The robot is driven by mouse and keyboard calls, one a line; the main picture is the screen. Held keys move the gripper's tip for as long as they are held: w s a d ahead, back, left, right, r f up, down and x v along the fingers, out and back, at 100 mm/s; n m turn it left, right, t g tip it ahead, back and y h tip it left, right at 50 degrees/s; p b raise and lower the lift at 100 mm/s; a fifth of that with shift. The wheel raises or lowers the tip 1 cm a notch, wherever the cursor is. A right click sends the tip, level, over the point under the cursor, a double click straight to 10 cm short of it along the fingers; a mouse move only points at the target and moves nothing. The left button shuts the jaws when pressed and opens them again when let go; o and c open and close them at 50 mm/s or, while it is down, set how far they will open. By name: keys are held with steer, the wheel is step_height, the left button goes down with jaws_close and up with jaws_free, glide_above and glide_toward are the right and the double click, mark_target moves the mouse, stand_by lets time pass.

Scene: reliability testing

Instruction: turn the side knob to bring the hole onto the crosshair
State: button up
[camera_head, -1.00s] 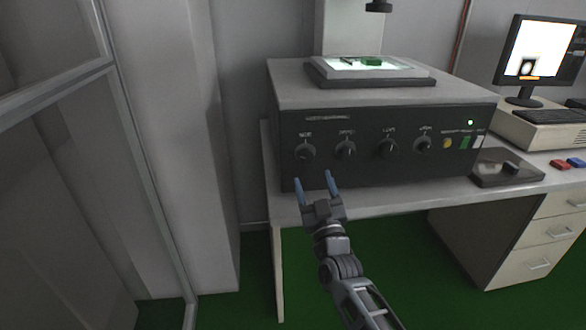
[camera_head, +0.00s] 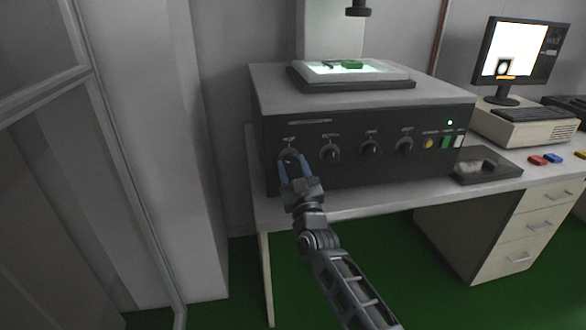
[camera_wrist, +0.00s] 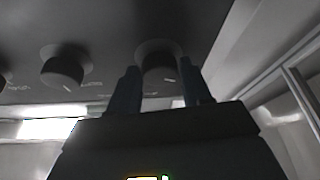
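The dark control box has a row of black knobs; the leftmost knob (camera_head: 289,155) is at my gripper (camera_head: 294,164). The gripper's two blue fingers are spread on either side of this knob, with no clear grip on it. In the wrist view the knob (camera_wrist: 160,62) shows between the dark fingers (camera_wrist: 160,88); contact is unclear. The monitor (camera_head: 517,55) shows a white picture with a small dark-framed shape and an orange strip. Its crosshair is too small to make out. A green piece (camera_head: 346,64) lies on the lit stage (camera_head: 385,74) on top of the box.
Other knobs (camera_head: 330,153) sit close to the right of the gripper. A wall column and a glass-framed partition stand to the left.

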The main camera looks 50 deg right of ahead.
steer(key=c, duration=0.7)
steer(key=shift+o, duration=0.2)
steer(key=shift+m, duration=0.3)
steer(key=shift+w+a+r+m+g+h+p, duration=0.1)
steer(key=shift+m+g+h+p, duration=0.1)
steer(key=shift+m+h+p, duration=0.3)
steer(key=shift+a+m+g+h+p, duration=0.1)
steer(key=shift+m+g+h+p, duration=0.2)
steer(key=shift+m, duration=0.4)
steer(key=m+g+h+p, duration=0.1)
steer(key=m, duration=0.2)
steer(key=m+g+h+p, duration=0.1)
steer(key=m, duration=0.2)
steer(key=shift+a+m, duration=0.1)
steer(key=shift+m, duration=0.2)
steer(key=m+g+h+p, duration=0.1)
steer(key=m, duration=0.2)
steer(key=m+g+p, duration=0.2)
steer(key=m, duration=0.1)
steer(key=shift+w+m+h, duration=0.1)
steer(key=shift+m+h, duration=0.2)
steer(key=shift+h, duration=0.1)
steer(key=shift+m, duration=0.3)
